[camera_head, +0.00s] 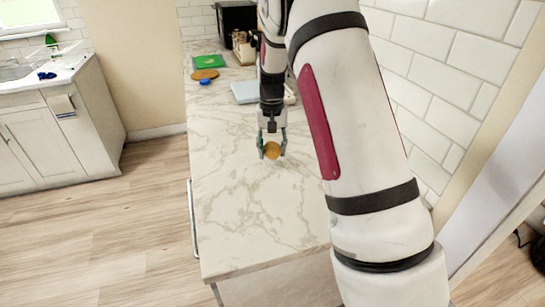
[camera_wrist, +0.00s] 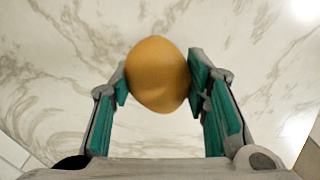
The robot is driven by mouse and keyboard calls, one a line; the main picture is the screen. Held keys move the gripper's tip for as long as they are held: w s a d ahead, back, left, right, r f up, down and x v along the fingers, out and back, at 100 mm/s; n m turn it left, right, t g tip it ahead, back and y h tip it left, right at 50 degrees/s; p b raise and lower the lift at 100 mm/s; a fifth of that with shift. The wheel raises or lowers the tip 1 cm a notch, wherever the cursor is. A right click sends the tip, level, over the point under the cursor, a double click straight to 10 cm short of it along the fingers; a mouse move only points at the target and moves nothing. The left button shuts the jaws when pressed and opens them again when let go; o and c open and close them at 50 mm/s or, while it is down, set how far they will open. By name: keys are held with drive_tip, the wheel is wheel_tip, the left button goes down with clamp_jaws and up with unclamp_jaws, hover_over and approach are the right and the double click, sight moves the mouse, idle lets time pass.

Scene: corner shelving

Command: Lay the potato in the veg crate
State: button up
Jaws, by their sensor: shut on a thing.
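The potato (camera_head: 272,151) is a rounded yellow-brown lump. My gripper (camera_head: 271,147) is shut on it, over the marble counter. In the wrist view the potato (camera_wrist: 159,74) sits between the two green finger pads of my gripper (camera_wrist: 159,84), at the fingertips. The head view does not clearly show how far the potato is above the counter. I cannot make out a veg crate for certain in either view; my arm hides part of the counter's back right.
The marble counter (camera_head: 235,215) is clear in front and to the left of my gripper. Farther back lie a pale blue flat thing (camera_head: 245,92), a round brown board (camera_head: 206,74), a green board (camera_head: 209,61) and a black box (camera_head: 236,18). A tiled wall (camera_head: 440,85) bounds the right.

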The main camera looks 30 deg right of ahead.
sight(272, 157)
drive_tip(key=shift+f+p, duration=0.3)
drive_tip(key=shift+f, duration=1.4)
drive_tip(key=shift+f, duration=0.15)
drive_tip(key=o, duration=1.3)
drive_tip(key=shift+c, duration=0.2)
